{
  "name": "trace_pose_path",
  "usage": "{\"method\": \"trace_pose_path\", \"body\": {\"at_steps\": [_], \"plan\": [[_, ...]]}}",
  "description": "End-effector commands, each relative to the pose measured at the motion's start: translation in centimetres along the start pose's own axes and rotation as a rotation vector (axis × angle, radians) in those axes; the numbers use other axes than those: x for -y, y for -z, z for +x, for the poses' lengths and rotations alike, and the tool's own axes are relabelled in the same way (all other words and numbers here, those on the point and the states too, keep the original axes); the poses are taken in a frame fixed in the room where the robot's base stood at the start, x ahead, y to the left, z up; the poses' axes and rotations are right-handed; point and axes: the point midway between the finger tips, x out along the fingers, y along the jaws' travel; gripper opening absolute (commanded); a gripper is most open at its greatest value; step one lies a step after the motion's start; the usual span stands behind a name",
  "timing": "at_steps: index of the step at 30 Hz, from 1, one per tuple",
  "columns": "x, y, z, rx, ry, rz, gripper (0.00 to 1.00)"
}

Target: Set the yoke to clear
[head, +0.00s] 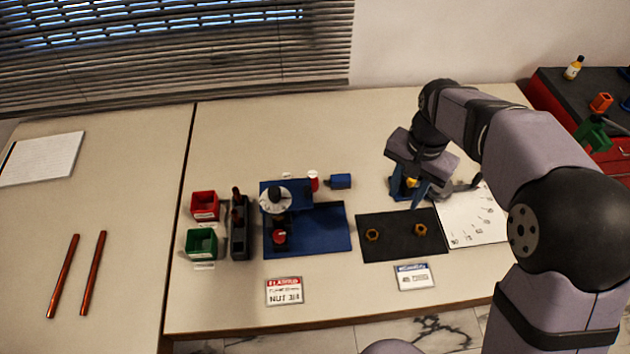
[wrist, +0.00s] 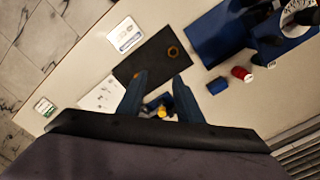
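My gripper (head: 405,198) is low over the right side of the table, behind the black mat. In the wrist view its two blue-grey fingers (wrist: 160,80) stand apart with a gap between them. A small blue fixture with a yellow part (wrist: 162,113) shows between and beyond the fingers; the yellow part also shows in the head view (head: 412,183), largely covered by my gripper. A white scale sheet (head: 472,218) with marks lies right of the mat. I cannot tell which part is the yoke, how it is set, or which mark means clear.
The black mat (head: 386,247) carries two brass nuts. Left of it stand a blue fixture (head: 330,240) with a round dial, a dark rack (head: 240,240), and red (head: 205,205) and green (head: 202,242) bins. A blue cylinder (head: 341,181) lies behind. The table's back middle is clear.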

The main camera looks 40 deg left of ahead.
Motion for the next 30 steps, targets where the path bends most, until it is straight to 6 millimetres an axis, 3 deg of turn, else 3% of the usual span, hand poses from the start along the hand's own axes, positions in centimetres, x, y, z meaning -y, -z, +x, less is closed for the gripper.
{"method": "trace_pose_path", "body": {"at_steps": [1, 6, 9, 12, 18, 25, 30], "plan": [[3.5, -0.6, -0.5, 0.001, -0.001, -0.013, 0.33], [12.2, -3.6, -0.8, 0.000, -0.001, -0.010, 0.33], [15.8, -5.7, -0.9, 0.000, -0.001, -0.007, 0.33], [18.2, -7.4, -0.8, -0.001, -0.001, -0.003, 0.33], [20.2, -9.0, -0.8, -0.002, 0.001, 0.003, 0.33], [20.3, -9.1, -0.3, -0.001, 0.000, 0.004, 0.33], [20.2, -9.1, 1.3, 0.000, -0.002, 0.003, 0.33]]}}
